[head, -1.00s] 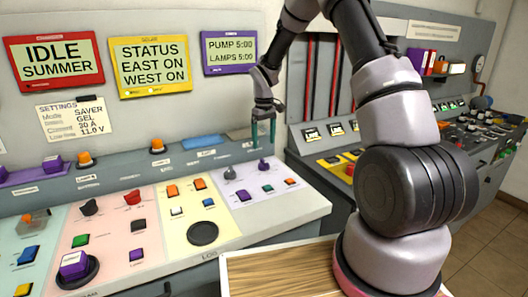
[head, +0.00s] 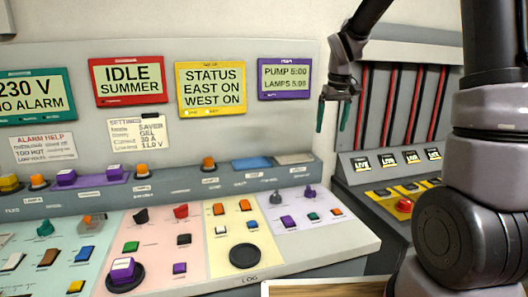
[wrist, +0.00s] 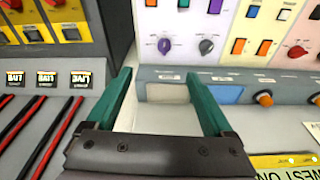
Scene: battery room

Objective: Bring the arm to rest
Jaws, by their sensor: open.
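My gripper (head: 333,115) is in the upper right of the head view, raised in front of the gap between the control desk and the breaker cabinet. Its two green fingers are apart with nothing between them. In the wrist view my gripper (wrist: 158,90) is also open and empty, its fingertips over the raised back ledge of the desk, apart from the knobs. My arm comes down from the upper right, and its thick lower links cover the right side of the head view.
The control desk (head: 345,246) has several knobs and buttons, including a purple knob (wrist: 164,46) and a grey knob (wrist: 206,46). Wall displays include the purple-framed one (head: 284,79). The breaker cabinet (head: 350,178) with red and black cables stands right. A wooden surface (head: 325,288) lies below.

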